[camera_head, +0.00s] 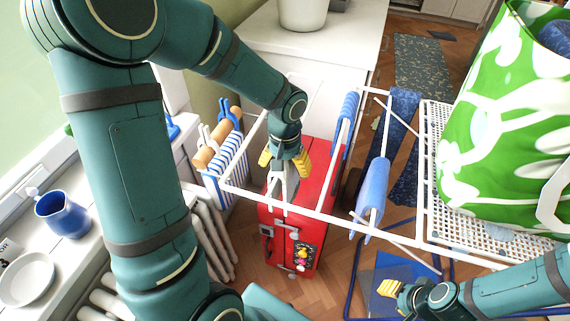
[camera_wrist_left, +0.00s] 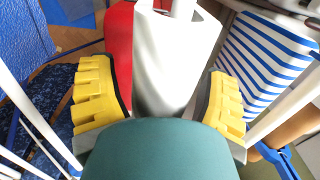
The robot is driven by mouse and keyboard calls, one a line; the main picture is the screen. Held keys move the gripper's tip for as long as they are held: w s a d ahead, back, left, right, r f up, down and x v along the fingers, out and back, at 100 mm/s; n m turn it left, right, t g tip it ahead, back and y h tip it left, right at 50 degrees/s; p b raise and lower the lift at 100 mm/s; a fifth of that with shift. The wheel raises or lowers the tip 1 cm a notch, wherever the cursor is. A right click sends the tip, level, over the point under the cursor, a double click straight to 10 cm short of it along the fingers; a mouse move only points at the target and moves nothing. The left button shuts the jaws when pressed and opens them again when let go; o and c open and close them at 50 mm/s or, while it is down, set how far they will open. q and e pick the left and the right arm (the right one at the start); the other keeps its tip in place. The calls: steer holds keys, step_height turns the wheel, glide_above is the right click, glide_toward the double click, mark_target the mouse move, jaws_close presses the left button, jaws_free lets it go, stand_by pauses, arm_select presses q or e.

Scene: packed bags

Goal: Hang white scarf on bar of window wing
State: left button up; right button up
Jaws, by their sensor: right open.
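A white scarf (camera_head: 278,178) hangs narrow and folded under my left gripper (camera_head: 285,160) in the head view, close to the white front bar (camera_head: 325,217) of the drying-rack wing. Whether the bar bears it I cannot tell. In the left wrist view the white scarf (camera_wrist_left: 172,60) lies between the yellow fingers of my left gripper (camera_wrist_left: 160,100), which are spread wide on either side of it. My right gripper (camera_head: 392,290) is low at the bottom right, open and empty, partly cut by its own arm.
A red suitcase (camera_head: 320,165) stands below the wing. Blue cloths (camera_head: 372,190) hang on the rack bars, and a blue-striped cloth (camera_head: 228,160) hangs at the left. A green-white bag (camera_head: 510,130) stands on the rack at right. A blue jug (camera_head: 62,213) is on the sill.

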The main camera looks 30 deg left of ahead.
arm_select(q)
steer(key=shift+r, duration=0.1)
step_height(320, 180, up, 12)
steer(key=shift+f, duration=0.1)
stand_by(0.6)
